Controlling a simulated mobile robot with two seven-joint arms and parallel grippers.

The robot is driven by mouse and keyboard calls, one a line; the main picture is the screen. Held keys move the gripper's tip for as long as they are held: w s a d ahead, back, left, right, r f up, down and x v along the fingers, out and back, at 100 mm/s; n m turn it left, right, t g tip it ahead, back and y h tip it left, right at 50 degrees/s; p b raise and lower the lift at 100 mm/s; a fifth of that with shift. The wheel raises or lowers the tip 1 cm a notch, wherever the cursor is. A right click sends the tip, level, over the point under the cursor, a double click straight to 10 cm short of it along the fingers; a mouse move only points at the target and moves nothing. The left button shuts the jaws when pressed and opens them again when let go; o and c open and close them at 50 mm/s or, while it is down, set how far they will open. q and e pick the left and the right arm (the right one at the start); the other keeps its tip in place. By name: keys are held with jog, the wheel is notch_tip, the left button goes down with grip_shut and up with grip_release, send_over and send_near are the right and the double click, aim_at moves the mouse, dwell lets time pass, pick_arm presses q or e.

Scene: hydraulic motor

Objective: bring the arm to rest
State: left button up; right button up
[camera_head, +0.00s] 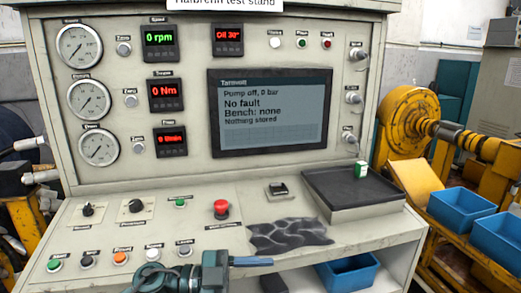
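My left gripper (262,262) shows at the bottom of the head view, in front of the lower edge of the test stand's sloping desk. Its dark teal body is at bottom centre-left, and a narrow blue finger part points right. I see it from the side, so the gap between the fingers does not show. Nothing clearly held is visible. My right gripper is not in view. The test stand (200,185) is a cream console with gauges, red and green readouts and a screen (270,125) reading "Pump off, 0 bar", "No fault", "Bench: none", "Nothing stored".
The desk carries knobs, several push buttons and a red mushroom button (221,208). A dark crumpled cloth (290,235) lies near its front. A dark tray (352,190) at right holds a small green-white box (361,170). Blue bins (460,208) and yellow machinery (405,115) stand at right.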

pick_arm(q)
jog(key=s+a+f+n+t+y, duration=0.3)
jog(key=a+f+n+t+y, duration=0.7)
jog(key=n+t, duration=0.65)
jog(key=s+a+f+n+g+y, duration=0.1)
jog(key=s+a+f+g+y, duration=0.1)
jog(key=s+f, duration=0.4)
jog(key=s+a+f+n+g+y, duration=0.2)
jog(key=s+f+g, duration=0.3)
jog(key=f, duration=0.4)
jog(key=shift+s+y, duration=0.3)
jog(key=shift+s, duration=0.5)
jog(key=shift+a, duration=0.1)
